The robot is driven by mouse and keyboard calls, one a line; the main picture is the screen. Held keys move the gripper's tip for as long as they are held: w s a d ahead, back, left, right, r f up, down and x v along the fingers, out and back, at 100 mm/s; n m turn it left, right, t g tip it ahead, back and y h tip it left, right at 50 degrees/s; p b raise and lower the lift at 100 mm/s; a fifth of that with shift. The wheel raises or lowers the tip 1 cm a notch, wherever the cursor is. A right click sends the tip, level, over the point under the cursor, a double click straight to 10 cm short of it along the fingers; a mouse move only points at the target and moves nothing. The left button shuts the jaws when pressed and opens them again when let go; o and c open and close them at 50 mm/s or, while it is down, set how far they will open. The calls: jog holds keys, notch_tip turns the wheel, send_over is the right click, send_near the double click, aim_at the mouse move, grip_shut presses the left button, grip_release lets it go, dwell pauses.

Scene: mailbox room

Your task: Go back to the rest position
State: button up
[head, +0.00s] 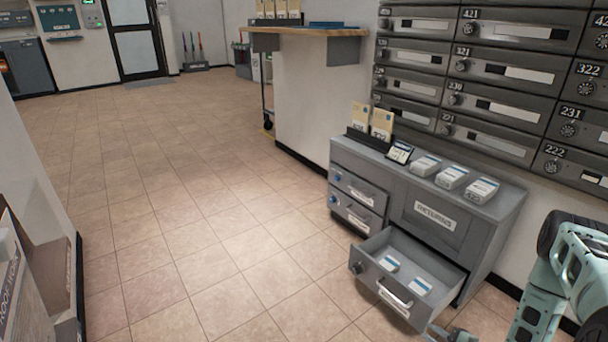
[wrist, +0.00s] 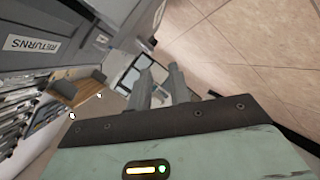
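My arm shows at the lower right of the head view, beside the grey returns cabinet (head: 485,225). A dark part at the bottom edge, near the open drawer's front, may be my gripper; it is mostly cut off. In the wrist view my gripper (wrist: 162,88) has its two grey fingers apart, with nothing seen between them. The cabinet's lower drawer (head: 445,272) is pulled out.
Three similar boxes (head: 452,178) and upright cards (head: 382,122) stand on the cabinet. Grey mailboxes (head: 500,75) cover the wall behind. A wooden counter (head: 300,32) is farther back. Open tiled floor (head: 180,200) lies to the left, with a wall and a sign (head: 15,275) at the left edge.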

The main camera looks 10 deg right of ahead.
jog(key=w+a+r+g, duration=0.5)
jog(key=w+r, duration=0.5)
jog(key=w, duration=0.3)
jog(key=a+r+m+g, duration=0.2)
jog(key=a+r+g, duration=0.1)
jog(key=a+r, duration=1)
jog(key=s+a+r+m+g, duration=0.2)
jog(key=s+a+r+g, duration=0.1)
jog(key=s+a+r, duration=0.7)
jog(key=s+a+r+m+g+h, duration=0.1)
jog(key=s+a+r, duration=0.1)
jog(key=s+r, duration=0.55)
jog(key=s+a+r+m+g+h, duration=0.15)
jog(key=s+r, duration=0.25)
jog(key=s, duration=0.7)
notch_tip(320, 180, up, 36)
jog(key=p, duration=3.7)
jog(key=shift+w+a+f+n, duration=0.15)
jog(key=shift+w+f+n, duration=0.15)
jog(key=shift+n, duration=0.15)
jog(key=shift+y, duration=0.25)
